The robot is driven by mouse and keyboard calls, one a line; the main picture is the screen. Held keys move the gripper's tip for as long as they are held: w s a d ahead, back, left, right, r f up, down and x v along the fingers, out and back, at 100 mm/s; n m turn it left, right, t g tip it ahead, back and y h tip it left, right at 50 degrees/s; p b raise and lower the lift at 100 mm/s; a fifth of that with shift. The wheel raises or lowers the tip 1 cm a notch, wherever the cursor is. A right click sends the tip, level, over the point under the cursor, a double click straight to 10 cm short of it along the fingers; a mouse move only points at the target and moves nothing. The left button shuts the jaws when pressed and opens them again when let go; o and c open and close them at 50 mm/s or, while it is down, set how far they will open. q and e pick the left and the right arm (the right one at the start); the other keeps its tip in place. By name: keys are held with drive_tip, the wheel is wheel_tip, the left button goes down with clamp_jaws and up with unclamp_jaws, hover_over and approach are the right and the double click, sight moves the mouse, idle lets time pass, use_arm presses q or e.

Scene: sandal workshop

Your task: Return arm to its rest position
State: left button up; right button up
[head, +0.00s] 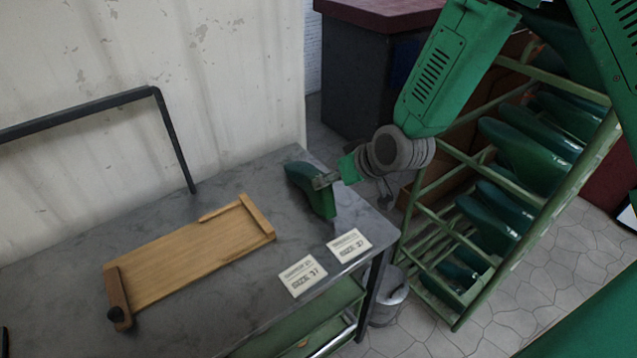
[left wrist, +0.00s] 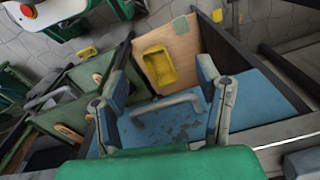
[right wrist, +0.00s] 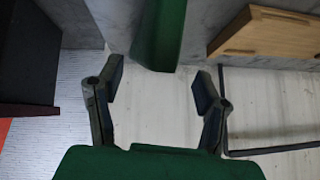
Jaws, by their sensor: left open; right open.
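My right arm (head: 430,85) comes in from the upper right of the head view, reaching down to the table's far right corner. Its gripper (head: 328,180) is beside a dark green shoe last (head: 313,192) standing on the grey table (head: 215,315). In the right wrist view the right gripper (right wrist: 158,85) has its fingers spread, and the green last (right wrist: 160,35) is beyond the gap between them. I cannot tell whether they touch. My left gripper (left wrist: 160,95) is open and empty in the left wrist view, above a worn blue surface (left wrist: 165,122); the head view does not show it.
A wooden board (head: 185,255) and two white size cards (head: 303,276) (head: 348,245) lie on the table. A black metal frame (head: 170,130) stands behind. A green rack (head: 480,300) of lasts stands right. A yellow tray (left wrist: 159,68) shows in the left wrist view.

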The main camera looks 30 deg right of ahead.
drive_tip(key=shift+a+v, duration=0.5)
drive_tip(key=shift+v, duration=2.2)
drive_tip(key=s+f+g, duration=0.1)
drive_tip(key=s+f, duration=0.2)
drive_tip(key=f, duration=0.1)
drive_tip(key=s+f+g, duration=0.1)
drive_tip(key=s+f, duration=0.3)
drive_tip(key=s+f+g+h, duration=0.1)
drive_tip(key=s+f+g, duration=0.1)
drive_tip(key=s+f, duration=0.2)
drive_tip(key=shift+s+f, duration=0.1)
drive_tip(key=shift+f, duration=0.5)
drive_tip(key=s+a+f+g+h, duration=0.1)
drive_tip(key=s+f+g, duration=0.2)
drive_tip(key=s+f, duration=0.5)
drive_tip(key=s, duration=0.7)
drive_tip(key=shift+s+f+g, duration=0.2)
drive_tip(key=shift+s+g, duration=0.1)
drive_tip(key=shift+a, duration=0.3)
